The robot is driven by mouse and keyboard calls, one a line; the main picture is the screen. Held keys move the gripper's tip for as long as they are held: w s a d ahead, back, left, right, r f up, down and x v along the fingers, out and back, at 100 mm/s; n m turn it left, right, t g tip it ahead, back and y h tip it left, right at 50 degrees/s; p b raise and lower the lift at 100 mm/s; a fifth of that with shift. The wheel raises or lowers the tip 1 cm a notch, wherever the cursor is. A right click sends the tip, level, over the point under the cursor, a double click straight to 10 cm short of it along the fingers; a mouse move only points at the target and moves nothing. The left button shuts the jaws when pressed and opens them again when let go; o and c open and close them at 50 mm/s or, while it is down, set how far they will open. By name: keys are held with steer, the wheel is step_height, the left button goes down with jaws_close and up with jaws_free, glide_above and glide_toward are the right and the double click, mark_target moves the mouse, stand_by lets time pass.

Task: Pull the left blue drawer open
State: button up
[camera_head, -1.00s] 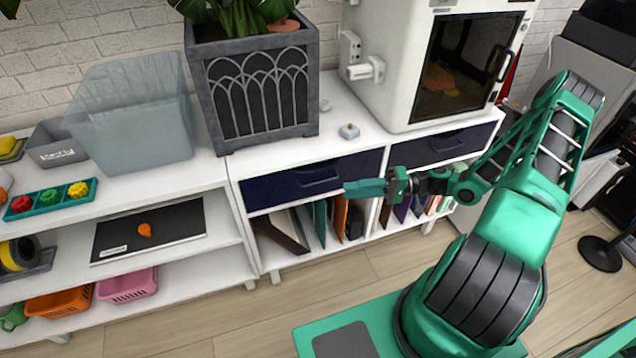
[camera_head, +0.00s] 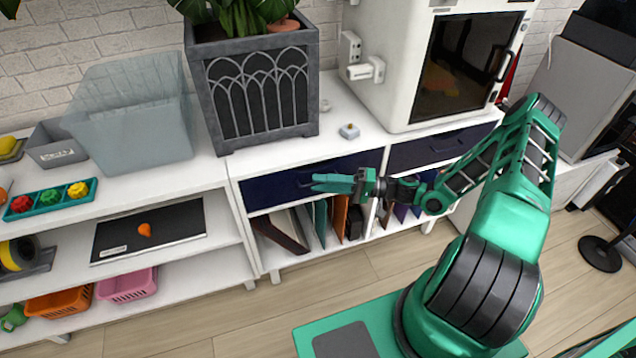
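The left blue drawer (camera_head: 268,192) is a dark navy front under the white cabinet top, and it looks closed. Its handle (camera_head: 306,181) is near the middle of the front, partly hidden behind my fingertips. My green gripper (camera_head: 316,183) points left across the drawer front, with its fingers a little apart and nothing seen between them. The tips overlap the handle in the picture; I cannot tell whether they touch it. The right blue drawer (camera_head: 420,152) beside it looks closed, and my arm covers part of it.
A planter (camera_head: 262,95), a small grey object with a button (camera_head: 349,131) and a white machine (camera_head: 400,60) stand on the cabinet top. Folders (camera_head: 320,222) fill the open shelf below. A white shelf unit (camera_head: 180,180) with bins adjoins on the left. The wooden floor in front (camera_head: 250,320) is clear.

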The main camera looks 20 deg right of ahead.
steer(key=shift+w+a, duration=0.25)
steer(key=shift+a, duration=0.4)
jaws_close()
steer(key=shift+f, duration=0.1)
stand_by(0.9)
